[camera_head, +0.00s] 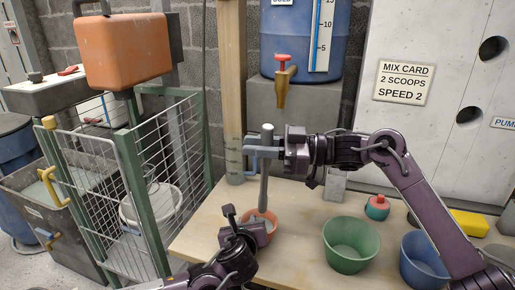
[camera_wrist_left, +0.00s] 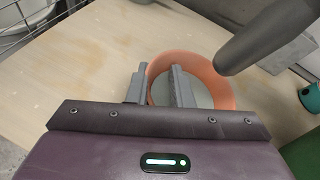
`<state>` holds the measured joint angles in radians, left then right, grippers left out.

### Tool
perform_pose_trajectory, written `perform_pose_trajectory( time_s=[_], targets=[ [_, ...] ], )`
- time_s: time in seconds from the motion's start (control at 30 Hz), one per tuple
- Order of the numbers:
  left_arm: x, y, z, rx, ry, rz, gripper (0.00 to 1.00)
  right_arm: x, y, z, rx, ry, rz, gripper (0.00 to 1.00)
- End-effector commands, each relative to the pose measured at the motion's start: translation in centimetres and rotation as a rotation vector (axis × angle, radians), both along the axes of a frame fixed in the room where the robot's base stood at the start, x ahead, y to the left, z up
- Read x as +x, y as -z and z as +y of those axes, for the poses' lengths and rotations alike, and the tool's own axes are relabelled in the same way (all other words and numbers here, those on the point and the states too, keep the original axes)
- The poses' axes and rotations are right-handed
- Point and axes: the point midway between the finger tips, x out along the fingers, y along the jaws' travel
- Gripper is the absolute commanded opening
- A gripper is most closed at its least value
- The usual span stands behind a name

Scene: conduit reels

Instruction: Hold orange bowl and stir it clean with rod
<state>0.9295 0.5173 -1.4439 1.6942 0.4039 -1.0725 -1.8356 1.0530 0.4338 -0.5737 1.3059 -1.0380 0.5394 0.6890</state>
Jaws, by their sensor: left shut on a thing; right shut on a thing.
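The small orange bowl (camera_head: 272,216) stands on the wooden table, partly hidden by my left gripper (camera_head: 247,221). In the left wrist view, the orange bowl (camera_wrist_left: 221,88) has a pale grey inside. There, my left gripper (camera_wrist_left: 158,88) is shut on its left wall, one finger inside and one outside. My right gripper (camera_head: 264,153) is shut on the grey rod (camera_head: 264,190) and holds it nearly upright above the bowl. The rod (camera_wrist_left: 275,35) also shows in the left wrist view, its rounded lower end over the bowl's right rim; I cannot tell its depth.
A green bowl (camera_head: 350,243) and a blue bowl (camera_head: 422,262) stand to the right, with a teal pot (camera_head: 377,207) and a yellow block (camera_head: 469,223) behind. A wooden post (camera_head: 231,90) and wire cage (camera_head: 105,185) border the left. A brass tap (camera_head: 284,85) hangs above.

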Motion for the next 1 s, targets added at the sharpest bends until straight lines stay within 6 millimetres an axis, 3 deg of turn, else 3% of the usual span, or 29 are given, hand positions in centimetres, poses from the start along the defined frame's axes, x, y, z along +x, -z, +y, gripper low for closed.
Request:
perform_pose_trajectory(
  time_s=[0.37,0.8,1.0],
  targets=[
    [-0.1,0.6,0.1,0.010,0.000,0.009,0.00,0.0,-0.4,0.0,0.001,0.000,-0.002,0.00],
    [-0.1,0.6,0.1,0.010,0.000,0.009,0.00,0.0,-4.5,0.0,0.001,0.000,-0.002,0.00],
    [-0.1,0.6,0.1,0.010,0.000,0.009,0.00,0.0,-5.0,0.0,0.000,0.000,0.000,0.00]
  ],
)
